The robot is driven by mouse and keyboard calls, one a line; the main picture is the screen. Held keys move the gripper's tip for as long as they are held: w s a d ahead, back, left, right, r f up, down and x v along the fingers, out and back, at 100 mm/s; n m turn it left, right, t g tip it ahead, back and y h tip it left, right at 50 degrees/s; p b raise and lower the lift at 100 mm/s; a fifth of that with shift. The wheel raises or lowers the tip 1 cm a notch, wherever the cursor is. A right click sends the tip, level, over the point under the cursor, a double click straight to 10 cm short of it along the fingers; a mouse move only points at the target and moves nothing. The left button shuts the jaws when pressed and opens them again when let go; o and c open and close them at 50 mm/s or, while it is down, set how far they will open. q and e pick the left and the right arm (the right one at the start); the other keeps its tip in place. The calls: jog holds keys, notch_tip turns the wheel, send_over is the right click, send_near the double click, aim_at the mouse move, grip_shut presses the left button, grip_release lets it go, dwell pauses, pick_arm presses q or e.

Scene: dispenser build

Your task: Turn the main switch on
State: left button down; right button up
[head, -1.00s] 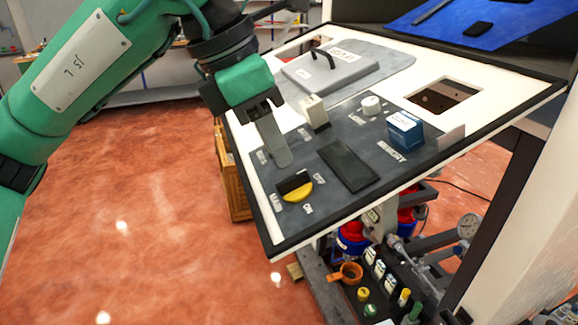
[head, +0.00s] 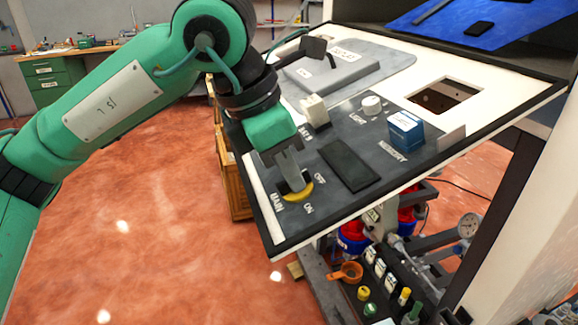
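The main switch (head: 300,195) is a dark knob with a yellow curved edge, at the near left corner of the dark control panel (head: 352,200). Labels MAIN, ON and OFF lie around it. My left gripper (head: 295,180) points down onto the switch from the back left, its grey fingers overlapping the knob in the head view. The fingers hide most of the knob, so its exact angle and whether they grip it are unclear. The gap between the fingers does not show. My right gripper is not in view.
A white rocker switch (head: 315,111), a round white light knob (head: 371,104), a blue switch (head: 405,130) and a flat black plate (head: 349,165) are on the same panel. A grey lid with a handle (head: 335,68) lies behind. A square opening (head: 445,96) is at right.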

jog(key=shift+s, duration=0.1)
pick_arm(q)
jog(key=m+b, duration=0.3)
jog(key=m, duration=0.2)
jog(key=shift+m, duration=0.3)
jog(key=shift+m+b, duration=0.45)
jog(key=shift+m, duration=0.45)
jog(key=m+b, duration=0.1)
jog(key=m, duration=0.3)
jog(key=shift+s, duration=0.1)
jog(key=m, duration=0.4)
jog(key=shift+m, duration=1)
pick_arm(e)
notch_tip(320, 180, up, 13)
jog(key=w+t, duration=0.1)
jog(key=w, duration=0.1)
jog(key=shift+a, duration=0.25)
pick_arm(q)
jog(key=shift+a+m, duration=0.1)
jog(key=shift+m, duration=0.3)
jog(key=c, duration=1.5)
grip_release()
